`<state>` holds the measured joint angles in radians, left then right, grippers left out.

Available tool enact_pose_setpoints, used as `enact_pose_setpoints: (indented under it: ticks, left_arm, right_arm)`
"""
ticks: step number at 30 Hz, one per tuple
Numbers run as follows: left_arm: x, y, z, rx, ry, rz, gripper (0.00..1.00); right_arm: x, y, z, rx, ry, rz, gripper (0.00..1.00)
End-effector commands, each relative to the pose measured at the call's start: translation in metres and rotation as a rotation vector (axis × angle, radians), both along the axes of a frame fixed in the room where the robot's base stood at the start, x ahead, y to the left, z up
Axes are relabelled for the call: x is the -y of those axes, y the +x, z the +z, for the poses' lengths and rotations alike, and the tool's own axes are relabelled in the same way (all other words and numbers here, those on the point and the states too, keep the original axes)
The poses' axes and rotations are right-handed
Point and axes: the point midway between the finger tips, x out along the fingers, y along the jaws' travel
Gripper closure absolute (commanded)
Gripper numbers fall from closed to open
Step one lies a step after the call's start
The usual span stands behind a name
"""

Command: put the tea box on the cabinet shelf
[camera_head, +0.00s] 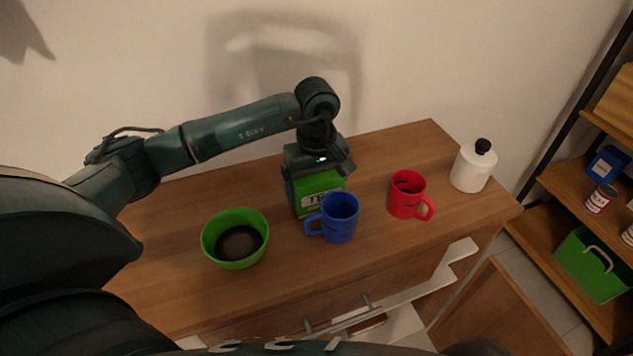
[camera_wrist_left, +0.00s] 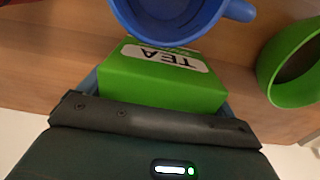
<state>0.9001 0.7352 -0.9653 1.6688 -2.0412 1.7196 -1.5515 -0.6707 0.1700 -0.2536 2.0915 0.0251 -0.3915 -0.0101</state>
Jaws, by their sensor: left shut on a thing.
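The green tea box (camera_head: 318,192) stands on the wooden cabinet top, behind the blue mug (camera_head: 340,217). My left gripper (camera_head: 316,172) comes down on it from above and is shut on it. In the left wrist view the tea box (camera_wrist_left: 163,75), with its white TEA label, sits between the fingers, close to the blue mug (camera_wrist_left: 168,15). I cannot tell whether the box still touches the top. The cabinet's front (camera_head: 400,300) has an open door (camera_head: 495,310) at the lower right; its inner shelf is mostly hidden. My right gripper is not in view.
A green bowl (camera_head: 236,238) with dark contents stands left of the blue mug. A red mug (camera_head: 407,195) and a white bottle (camera_head: 473,166) stand to the right. A shelf rack (camera_head: 560,185) with a green basket (camera_head: 590,265) is at the far right. The front right of the top is clear.

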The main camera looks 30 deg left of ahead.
Motion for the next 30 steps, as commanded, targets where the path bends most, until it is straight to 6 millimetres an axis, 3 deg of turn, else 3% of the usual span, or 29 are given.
enact_pose_setpoints:
  ticks: [8,9,12,23,30]
  left_arm:
    - [0.0,0.001,-0.004,0.002,-0.001,0.0,0.39]
    - [0.0,0.0,-0.003,0.001,0.0,0.0,0.07]
    - [0.0,0.0,-0.002,0.001,-0.001,0.0,0.0]
    - [0.0,0.001,0.007,0.004,-0.001,0.0,0.0]
    - [0.0,0.002,0.056,0.009,0.0,-0.001,0.0]
  right_arm:
    - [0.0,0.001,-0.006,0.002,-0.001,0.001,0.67]
    - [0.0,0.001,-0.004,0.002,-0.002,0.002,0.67]
    - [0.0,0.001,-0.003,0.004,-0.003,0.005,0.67]
    - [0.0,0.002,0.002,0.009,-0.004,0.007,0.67]
    - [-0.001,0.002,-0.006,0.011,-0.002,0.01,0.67]
